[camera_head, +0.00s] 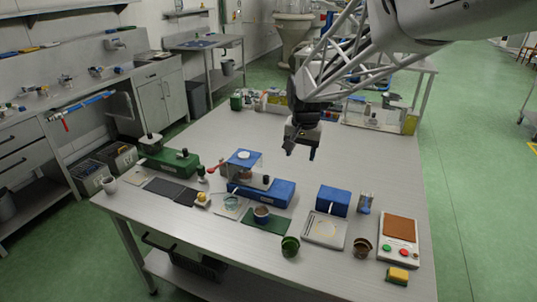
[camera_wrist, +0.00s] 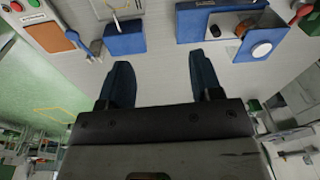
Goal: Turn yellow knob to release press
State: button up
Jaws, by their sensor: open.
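A small yellow piece (camera_head: 202,198) that may be the yellow knob stands on the left part of the table, in front of the green machine; it is too small to tell its shape well. A blue-based device (camera_head: 265,190) with a raised blue top and white disc stands right of it and may be the press. That device also shows at the top right of the wrist view (camera_wrist: 222,22). My gripper (camera_head: 301,141) hangs above the middle of the table, behind the blue device and apart from everything. In the wrist view its fingers (camera_wrist: 162,78) are spread with nothing between them.
A green machine (camera_head: 170,158) stands at the left. A blue box (camera_head: 333,201), a panel (camera_head: 400,240) with red and green buttons, and a yellow block (camera_head: 398,276) are at the right. Small cups stand along the front. The table (camera_head: 370,160) is clear under my gripper.

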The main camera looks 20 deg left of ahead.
jog(key=w+a+f, duration=0.1)
jog(key=a+f, duration=0.3)
jog(key=a, duration=0.5)
jog(key=w+a+f, duration=0.1)
jog(key=a+f, duration=0.4)
jog(key=a, duration=0.5)
jog(key=g, duration=0.1)
send_over(201, 194)
jog(key=shift+n, duration=0.4)
jog(key=f, duration=1.1)
jog(key=shift+s+d+f, duration=0.1)
jog(key=shift+d+f, duration=0.05)
jog(key=shift+d, duration=0.05)
jog(key=shift+f, duration=0.1)
jog(key=shift+a+f, duration=0.1)
jog(key=shift+f, duration=3.75)
jog(key=c, duration=0.9)
